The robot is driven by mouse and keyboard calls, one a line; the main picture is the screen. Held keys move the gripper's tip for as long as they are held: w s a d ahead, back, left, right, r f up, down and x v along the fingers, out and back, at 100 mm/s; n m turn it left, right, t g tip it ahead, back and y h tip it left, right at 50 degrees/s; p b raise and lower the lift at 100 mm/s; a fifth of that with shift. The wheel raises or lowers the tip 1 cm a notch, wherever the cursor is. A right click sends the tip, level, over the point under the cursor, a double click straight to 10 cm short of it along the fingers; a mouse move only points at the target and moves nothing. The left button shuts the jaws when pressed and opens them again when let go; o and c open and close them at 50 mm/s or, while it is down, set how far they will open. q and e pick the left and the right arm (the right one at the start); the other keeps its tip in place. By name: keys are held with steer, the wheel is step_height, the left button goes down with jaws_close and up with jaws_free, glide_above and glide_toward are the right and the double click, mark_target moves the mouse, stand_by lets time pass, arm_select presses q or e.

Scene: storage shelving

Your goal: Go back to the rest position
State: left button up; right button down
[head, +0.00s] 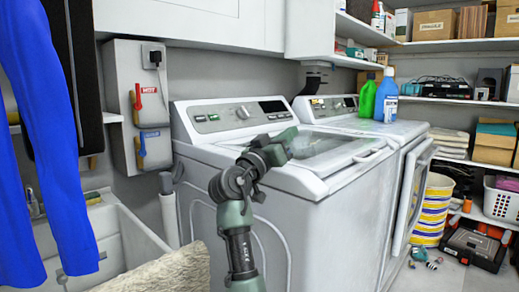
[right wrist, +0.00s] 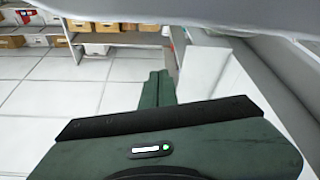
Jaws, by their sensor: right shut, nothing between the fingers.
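My right arm comes up from the bottom of the head view, in front of the near washing machine (head: 300,185). Its right gripper (head: 292,137) is over the front part of that machine's top, by the lid; I cannot tell whether it touches. In the right wrist view the right gripper (right wrist: 160,88) has its two green fingers together, with nothing held. My left gripper is not in view.
Blue cloth (head: 40,150) hangs at left above a sink (head: 125,245). A striped bucket (head: 432,208) and toolbox (head: 474,245) stand right. White floor (right wrist: 50,90) looks open.

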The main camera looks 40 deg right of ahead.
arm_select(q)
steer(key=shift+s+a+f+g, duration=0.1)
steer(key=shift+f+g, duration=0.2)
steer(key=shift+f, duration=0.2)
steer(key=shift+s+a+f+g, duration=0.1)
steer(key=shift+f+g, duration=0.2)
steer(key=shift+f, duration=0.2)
arm_select(e)
steer(key=w+v, duration=0.1)
steer(key=v, duration=0.8)
steer(key=shift+s+a+f, duration=0.15)
steer(key=shift+a, duration=0.35)
